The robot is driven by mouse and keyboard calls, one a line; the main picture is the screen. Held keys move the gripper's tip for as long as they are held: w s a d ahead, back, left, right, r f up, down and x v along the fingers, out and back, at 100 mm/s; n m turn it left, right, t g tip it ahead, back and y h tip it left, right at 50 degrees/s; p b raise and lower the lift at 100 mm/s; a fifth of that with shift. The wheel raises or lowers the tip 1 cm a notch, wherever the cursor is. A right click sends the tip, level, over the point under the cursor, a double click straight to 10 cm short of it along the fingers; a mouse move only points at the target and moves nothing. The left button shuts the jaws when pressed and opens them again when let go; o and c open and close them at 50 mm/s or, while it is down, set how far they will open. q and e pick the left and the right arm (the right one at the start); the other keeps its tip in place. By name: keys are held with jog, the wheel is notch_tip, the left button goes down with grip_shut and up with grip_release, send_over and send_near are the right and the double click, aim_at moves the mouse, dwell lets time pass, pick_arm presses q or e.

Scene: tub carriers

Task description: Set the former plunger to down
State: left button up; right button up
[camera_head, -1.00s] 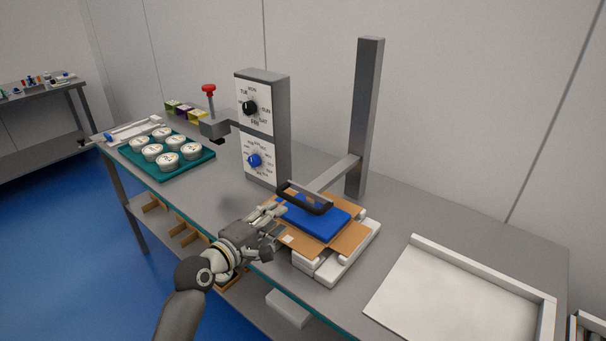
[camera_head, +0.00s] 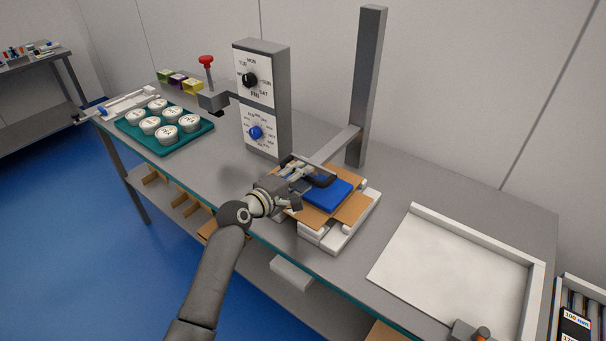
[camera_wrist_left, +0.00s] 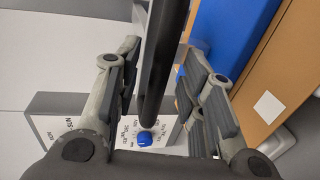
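The former has a grey upright post (camera_head: 368,90) with an arm reaching to a blue plunger block (camera_head: 328,194) with a black bar handle (camera_head: 322,180). The blue block sits over a brown cardboard blank (camera_head: 352,209) on the white former base (camera_head: 335,241); I cannot tell whether it touches the cardboard. My left gripper (camera_head: 302,172) is at the handle. In the left wrist view the black bar (camera_wrist_left: 166,55) runs between the spread fingers of the left gripper (camera_wrist_left: 165,85), with gaps on both sides. My right gripper is not in view.
A grey box with a black dial (camera_head: 250,80) and blue dial (camera_head: 255,132) stands behind the gripper. A red-knobbed device (camera_head: 207,62) is beside it. A teal tray (camera_head: 165,150) of white tubs is at left, a white tray (camera_head: 450,265) at right.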

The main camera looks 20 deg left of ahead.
pick_arm(q)
jog(key=shift+x, duration=0.8)
grip_shut()
